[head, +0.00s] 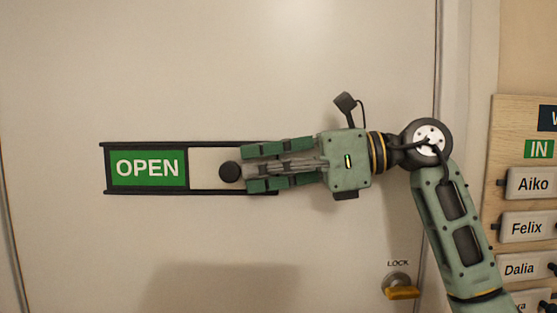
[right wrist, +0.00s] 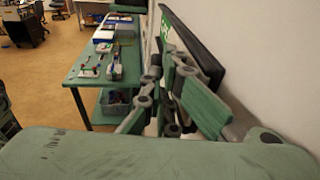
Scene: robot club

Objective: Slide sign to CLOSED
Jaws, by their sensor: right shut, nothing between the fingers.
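The sliding sign (head: 190,192) is on the white door, a long dark frame lying level. Its left part shows a green panel reading OPEN (head: 148,167). To the right of it is a pale sliding cover (head: 204,167) with a round black knob (head: 230,172). My right gripper (head: 244,172) lies in front of the sign's right part, its fingertips at the right side of the knob; I cannot tell whether they touch it. It is shut and empty, and hides the sign's right end. In the right wrist view the dark sign frame (right wrist: 198,40) is beyond the fingers.
Below right on the door is a LOCK latch (head: 400,287) with a yellow handle. A wooden name board (head: 505,150) with several name tags hangs on the wall at right. In the right wrist view a green table (right wrist: 90,75) holds small items. The door left of the sign is clear.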

